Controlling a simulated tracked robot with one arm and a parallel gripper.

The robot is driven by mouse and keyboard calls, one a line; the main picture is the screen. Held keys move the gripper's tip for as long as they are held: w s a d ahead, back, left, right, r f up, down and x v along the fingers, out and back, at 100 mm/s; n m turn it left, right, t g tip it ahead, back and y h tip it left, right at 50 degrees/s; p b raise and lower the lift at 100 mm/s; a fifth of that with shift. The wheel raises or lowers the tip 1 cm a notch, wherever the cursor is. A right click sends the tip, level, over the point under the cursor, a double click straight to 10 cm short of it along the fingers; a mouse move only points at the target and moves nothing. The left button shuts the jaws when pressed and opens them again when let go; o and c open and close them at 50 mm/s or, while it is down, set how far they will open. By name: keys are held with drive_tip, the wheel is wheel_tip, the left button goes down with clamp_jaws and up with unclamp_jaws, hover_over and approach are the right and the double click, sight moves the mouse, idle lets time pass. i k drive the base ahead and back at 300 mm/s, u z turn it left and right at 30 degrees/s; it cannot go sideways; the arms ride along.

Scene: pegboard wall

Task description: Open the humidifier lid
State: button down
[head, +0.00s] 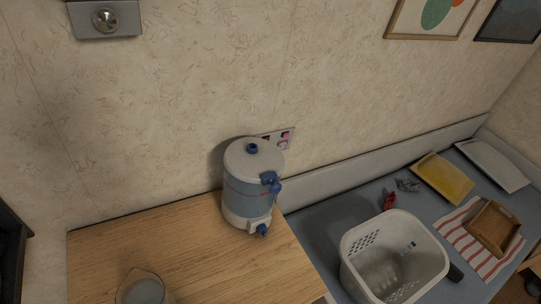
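The humidifier (248,192) stands upright on the right part of a wooden tabletop, close to the wall. It has a pale blue-grey body and a white base with a blue knob low on its front. A blue latch or spout (271,181) is at the lid's right front edge. My gripper is not in view.
The wooden tabletop (165,240) is mostly clear; a glass container (143,290) stands at its front edge. To the right, a lower grey surface holds a white basket (368,262), a yellow tray (443,178), a striped cloth and a wooden tray (493,228).

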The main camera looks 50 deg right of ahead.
sight(251, 160)
drive_tip(key=z, duration=0.95)
drive_tip(key=k, duration=0.6)
drive_tip(key=z, duration=0.05)
drive_tip(key=i, duration=0.5)
